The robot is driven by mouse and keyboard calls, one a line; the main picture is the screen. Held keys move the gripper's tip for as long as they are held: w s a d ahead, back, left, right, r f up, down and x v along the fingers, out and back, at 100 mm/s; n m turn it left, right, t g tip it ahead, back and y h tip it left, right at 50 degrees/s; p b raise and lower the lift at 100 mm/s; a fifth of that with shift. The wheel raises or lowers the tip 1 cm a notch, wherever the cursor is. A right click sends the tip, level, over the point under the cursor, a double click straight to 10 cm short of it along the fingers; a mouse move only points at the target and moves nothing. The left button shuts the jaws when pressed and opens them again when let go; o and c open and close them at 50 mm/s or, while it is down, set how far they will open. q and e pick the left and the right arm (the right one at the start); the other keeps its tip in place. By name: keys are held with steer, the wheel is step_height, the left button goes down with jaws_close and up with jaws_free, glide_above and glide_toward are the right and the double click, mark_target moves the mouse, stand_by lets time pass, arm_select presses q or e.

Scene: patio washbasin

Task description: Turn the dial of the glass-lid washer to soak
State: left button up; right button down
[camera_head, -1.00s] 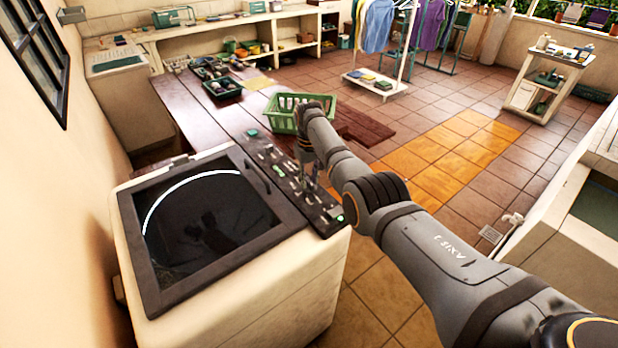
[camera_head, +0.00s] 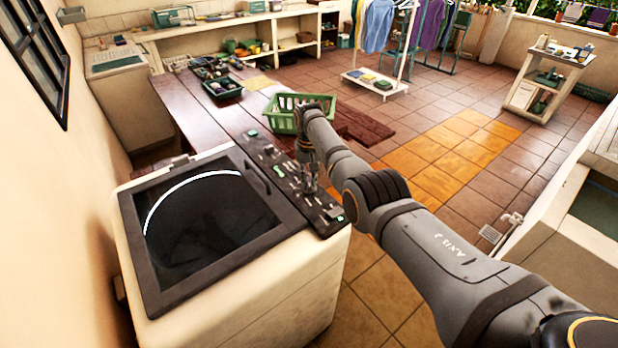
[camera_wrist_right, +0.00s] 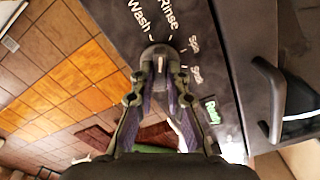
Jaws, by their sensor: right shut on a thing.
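The glass-lid washer (camera_head: 255,295) stands at the lower left in the head view, its lid (camera_head: 205,222) down. Its dark control panel (camera_head: 265,150) runs along the side by my right arm. My right gripper (camera_head: 309,186) reaches down onto this panel. In the wrist view, the right gripper (camera_wrist_right: 160,85) is shut on the grey dial (camera_wrist_right: 158,58), a finger on each side. Labels around the dial read Wash, Rinse and Spin, plus a small one starting with S, too blurred to be sure of. The dial's exact pointing is unclear. My left gripper is not in view.
A lid handle (camera_wrist_right: 268,98) stands up beside the panel in the wrist view. A green basket (camera_head: 283,112) and a dark tray (camera_head: 222,88) are beyond the washer. A white basin unit (camera_head: 560,235) is at the right. The tiled floor between is open.

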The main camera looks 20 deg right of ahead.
steer(key=m, duration=0.4)
steer(key=shift+m, duration=0.3)
steer(key=m, duration=0.5)
steer(key=shift+p, duration=0.35)
steer(key=m, duration=1)
steer(key=c, duration=1.3)
jaws_free()
steer(key=shift+c, duration=0.2)
